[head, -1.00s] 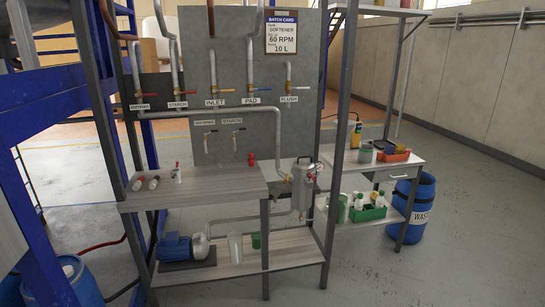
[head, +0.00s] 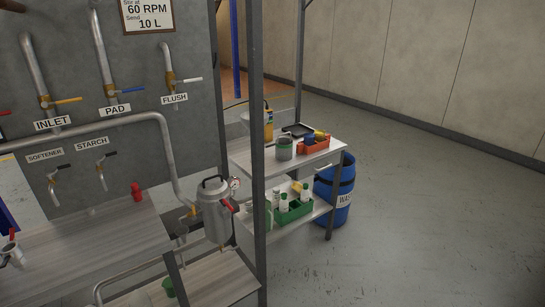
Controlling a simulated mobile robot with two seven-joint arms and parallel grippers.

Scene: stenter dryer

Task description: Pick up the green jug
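I cannot tell for sure which thing is the green jug. A grey-green pot (head: 284,149) stands on the top of the right-hand table. A pale green container (head: 268,217) shows partly on that table's lower shelf, beside the green crate and close behind the dark post. Neither of my grippers is in view.
The green crate (head: 293,211) holds several bottles. An orange tray (head: 315,146) sits on the right table (head: 245,160). A blue waste drum (head: 345,190) stands beside it. A steel vessel with a gauge (head: 213,208) and a dark post (head: 258,120) stand in front. The floor at right is clear.

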